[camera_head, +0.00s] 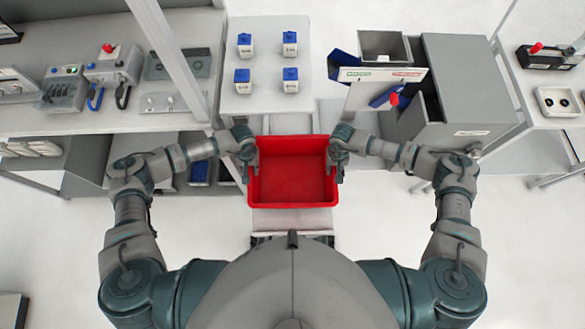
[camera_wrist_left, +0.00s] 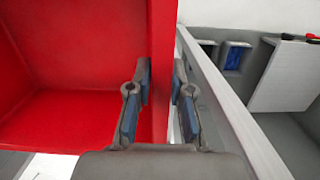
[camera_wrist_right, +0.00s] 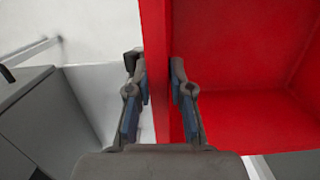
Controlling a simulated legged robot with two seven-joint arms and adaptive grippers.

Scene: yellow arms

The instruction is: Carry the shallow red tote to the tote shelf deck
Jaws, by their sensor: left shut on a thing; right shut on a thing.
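The shallow red tote (camera_head: 292,177) is empty and held between my two arms in front of my body, in the middle of the head view. My left gripper (camera_head: 247,168) is shut on the tote's left wall, and in the left wrist view its fingers (camera_wrist_left: 160,105) sit on both sides of that red wall (camera_wrist_left: 161,60). My right gripper (camera_head: 335,165) is shut on the right wall, and in the right wrist view its fingers (camera_wrist_right: 160,105) straddle that wall (camera_wrist_right: 156,40). I cannot tell which surface is the tote shelf deck.
A white table (camera_head: 266,100) with several blue-topped white containers (camera_head: 245,45) stands just beyond the tote. A grey cabinet (camera_head: 465,90) with bins is on the right. A bench with devices (camera_head: 60,92) and lower shelves is on the left. Floor at lower right (camera_head: 540,240) is clear.

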